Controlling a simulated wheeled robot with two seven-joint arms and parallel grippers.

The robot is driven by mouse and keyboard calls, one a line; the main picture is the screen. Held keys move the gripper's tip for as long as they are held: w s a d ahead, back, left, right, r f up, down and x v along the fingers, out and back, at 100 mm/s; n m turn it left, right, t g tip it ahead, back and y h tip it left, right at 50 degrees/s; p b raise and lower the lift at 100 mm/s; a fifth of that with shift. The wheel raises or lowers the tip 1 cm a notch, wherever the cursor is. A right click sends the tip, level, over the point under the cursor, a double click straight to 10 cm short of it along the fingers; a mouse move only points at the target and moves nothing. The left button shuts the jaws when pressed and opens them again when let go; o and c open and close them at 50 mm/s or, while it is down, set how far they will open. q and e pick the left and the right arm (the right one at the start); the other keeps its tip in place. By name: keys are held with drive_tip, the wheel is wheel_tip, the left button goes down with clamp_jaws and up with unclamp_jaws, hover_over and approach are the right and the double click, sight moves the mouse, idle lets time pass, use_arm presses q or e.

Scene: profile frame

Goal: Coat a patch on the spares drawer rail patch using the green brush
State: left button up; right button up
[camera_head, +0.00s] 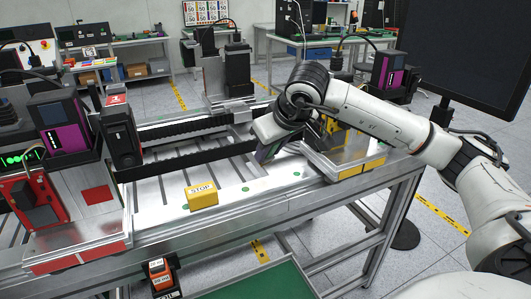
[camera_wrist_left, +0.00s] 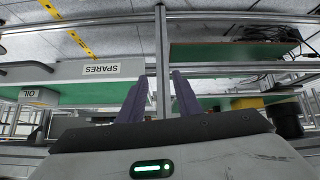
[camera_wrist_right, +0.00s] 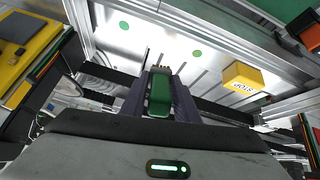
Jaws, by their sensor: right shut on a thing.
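My right gripper (camera_wrist_right: 160,100) is shut on the green brush (camera_wrist_right: 160,92), whose green body shows between the dark fingers in the right wrist view. In the head view my right gripper (camera_head: 268,146) is over the right part of the machine bed, with a bit of green at its tip. My left gripper (camera_wrist_left: 158,98) is open and empty in the left wrist view; it is not seen in the head view. A SPARES label (camera_wrist_left: 101,70) sits on a pale front beside a green surface, upside down in that view. I cannot make out the rail patch.
A yellow STOP block (camera_head: 202,195) stands on the bed's front, with green dots (camera_head: 245,189) nearby. A metal tray with yellow blocks (camera_head: 345,163) is at the right. A red-framed unit (camera_head: 36,196) is at the left. A green surface (camera_head: 265,284) lies below the front edge.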

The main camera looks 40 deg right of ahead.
drive_tip(key=shift+r+p, duration=1.05)
drive_tip(key=shift+r, duration=0.75)
